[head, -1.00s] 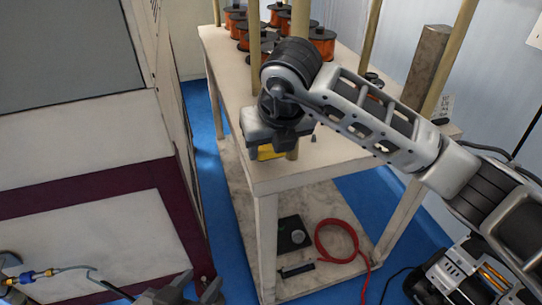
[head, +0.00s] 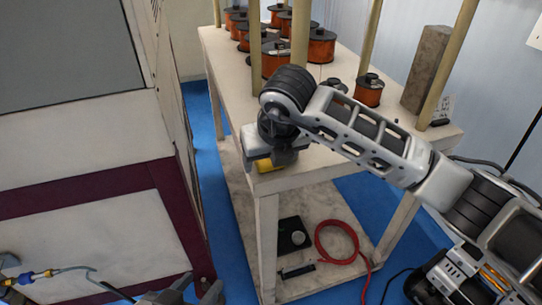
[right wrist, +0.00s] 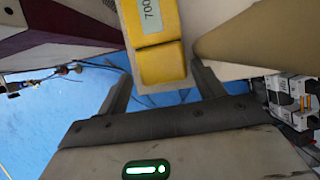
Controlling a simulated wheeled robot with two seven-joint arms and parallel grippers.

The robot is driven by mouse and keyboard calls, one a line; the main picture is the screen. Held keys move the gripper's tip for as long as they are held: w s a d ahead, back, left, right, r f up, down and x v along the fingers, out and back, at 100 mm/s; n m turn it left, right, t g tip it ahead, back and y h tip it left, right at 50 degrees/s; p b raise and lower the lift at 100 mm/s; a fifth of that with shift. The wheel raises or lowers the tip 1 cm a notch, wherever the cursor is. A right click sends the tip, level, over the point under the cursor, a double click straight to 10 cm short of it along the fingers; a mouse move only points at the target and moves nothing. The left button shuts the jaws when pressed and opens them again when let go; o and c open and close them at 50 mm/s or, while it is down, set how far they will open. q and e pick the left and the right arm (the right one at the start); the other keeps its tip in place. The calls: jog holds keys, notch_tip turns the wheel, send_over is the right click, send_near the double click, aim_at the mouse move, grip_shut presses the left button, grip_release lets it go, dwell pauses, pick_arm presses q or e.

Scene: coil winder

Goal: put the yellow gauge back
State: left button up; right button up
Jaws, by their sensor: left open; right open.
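The yellow gauge (head: 272,164) shows just under my right gripper (head: 272,152), by the near corner of the white table (head: 315,165). In the right wrist view, the gauge (right wrist: 160,62) is a yellow block with a pale label reading "700". It lies between the two spread fingers of my right gripper (right wrist: 163,75), with gaps beside it. The gripper is open. I cannot tell whether the gauge rests on the tabletop, and part of it is hidden. My left gripper (head: 185,293) is open, low at the bottom edge of the head view.
Several copper spools (head: 322,46) stand at the back of the table, with a single spool (head: 369,90) and a grey block (head: 427,70) at right. Tall posts (head: 300,40) rise from the table. A red cable loop (head: 337,242) lies on the lower shelf. A large machine (head: 80,130) stands left.

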jog(key=shift+w+d, duration=0.15)
jog(key=shift+d, duration=0.15)
